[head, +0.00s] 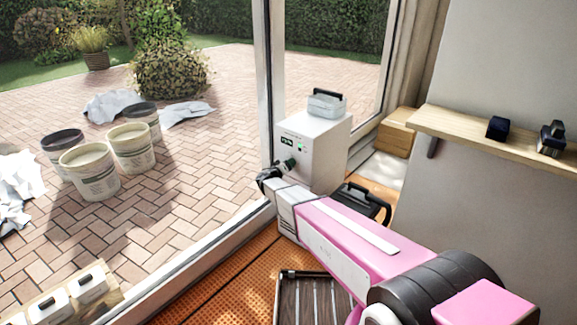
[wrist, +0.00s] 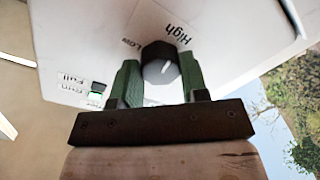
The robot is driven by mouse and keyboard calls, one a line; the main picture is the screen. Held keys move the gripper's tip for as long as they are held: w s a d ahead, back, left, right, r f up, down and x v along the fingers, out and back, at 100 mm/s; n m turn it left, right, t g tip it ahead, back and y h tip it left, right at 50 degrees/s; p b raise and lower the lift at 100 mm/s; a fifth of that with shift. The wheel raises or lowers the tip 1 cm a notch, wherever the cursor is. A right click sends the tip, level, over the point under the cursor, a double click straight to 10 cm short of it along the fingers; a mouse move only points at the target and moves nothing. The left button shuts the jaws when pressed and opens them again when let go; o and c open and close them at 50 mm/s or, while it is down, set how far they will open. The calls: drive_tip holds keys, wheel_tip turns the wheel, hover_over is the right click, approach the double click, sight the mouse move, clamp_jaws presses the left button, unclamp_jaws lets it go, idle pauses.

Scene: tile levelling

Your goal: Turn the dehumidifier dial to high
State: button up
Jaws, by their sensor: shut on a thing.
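The white dehumidifier (head: 325,145) stands by the glass door in the head view, with a small display and a green light on its front. My gripper (head: 287,165) is at the lower left of that front. In the wrist view the dark round dial (wrist: 158,62) sits between the green fingers of my gripper (wrist: 160,84), which is shut on it. A short white mark on the dial leans up and right, roughly towards the "High" label (wrist: 172,36). The "Low" label (wrist: 131,43) is to its left. In the head view the dial is mostly hidden by the gripper.
A grey-lidded box (head: 326,105) sits on top of the dehumidifier. A black toolbox (head: 365,203) stands on the floor beside my arm. A wooden shelf (head: 465,130) is on the right wall. Several buckets (head: 90,172) stand outside on the paving, beyond the door frame (head: 268,75).

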drive_tip(key=shift+m, duration=1.1)
drive_tip(key=shift+f, duration=0.1)
drive_tip(key=o, duration=0.9)
drive_tip(key=shift+s, duration=0.1)
drive_tip(key=v, duration=1)
drive_tip(key=shift+s+a, duration=0.25)
